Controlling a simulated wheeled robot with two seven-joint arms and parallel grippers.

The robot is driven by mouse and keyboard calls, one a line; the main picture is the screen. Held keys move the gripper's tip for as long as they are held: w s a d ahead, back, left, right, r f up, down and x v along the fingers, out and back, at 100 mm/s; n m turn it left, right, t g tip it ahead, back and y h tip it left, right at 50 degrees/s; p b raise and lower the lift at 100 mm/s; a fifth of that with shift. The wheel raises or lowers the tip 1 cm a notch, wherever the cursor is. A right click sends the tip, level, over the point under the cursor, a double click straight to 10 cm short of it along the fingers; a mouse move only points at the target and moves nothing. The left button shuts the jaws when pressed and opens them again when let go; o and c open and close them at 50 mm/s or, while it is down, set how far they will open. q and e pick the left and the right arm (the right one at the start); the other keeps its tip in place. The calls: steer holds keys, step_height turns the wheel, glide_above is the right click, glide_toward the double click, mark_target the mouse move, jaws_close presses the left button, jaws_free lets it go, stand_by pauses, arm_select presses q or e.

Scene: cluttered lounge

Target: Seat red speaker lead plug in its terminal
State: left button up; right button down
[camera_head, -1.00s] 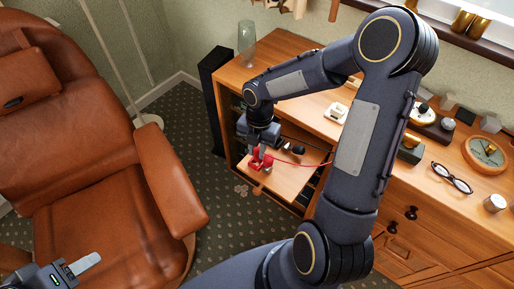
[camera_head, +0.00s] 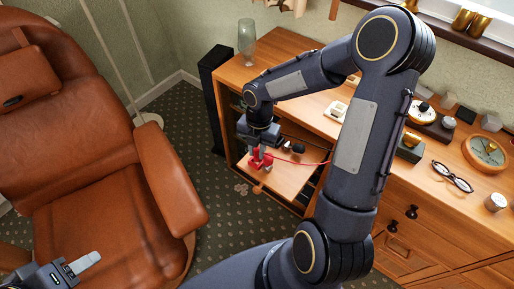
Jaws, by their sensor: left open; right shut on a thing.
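My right gripper (camera_head: 259,160) points down over a pull-out wooden shelf at the left end of the sideboard. It is shut on the red plug (camera_head: 266,160), and a thin red lead (camera_head: 312,163) runs from there to the right, behind my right arm. A small dark piece with a pale part (camera_head: 294,148) is just right of the gripper. I cannot make out the terminal, nor whether the plug touches anything. My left gripper (camera_head: 84,262) is at the lower left, over the armchair's seat, open and empty; only part of it shows.
A brown leather armchair (camera_head: 95,215) fills the left. A tall black speaker (camera_head: 212,95) stands beside the sideboard (camera_head: 262,76). A glass vase (camera_head: 247,40), glasses (camera_head: 452,176) and a round clock (camera_head: 486,153) are on its top. Patterned carpet lies between chair and sideboard.

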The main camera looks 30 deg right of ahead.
steer(key=shift+f+b, duration=0.65)
steer(key=shift+f, duration=0.45)
steer(key=c, duration=1.2)
jaws_free()
steer(key=shift+c, duration=0.2)
steer(key=r, duration=0.2)
steer(key=r+p, duration=0.1)
steer(key=r, duration=0.3)
steer(key=shift+w+d+r+p, duration=0.25)
steer(key=shift+d+r+p, duration=0.05)
steer(key=shift+d+r, duration=0.05)
steer(key=shift+r, duration=0.55)
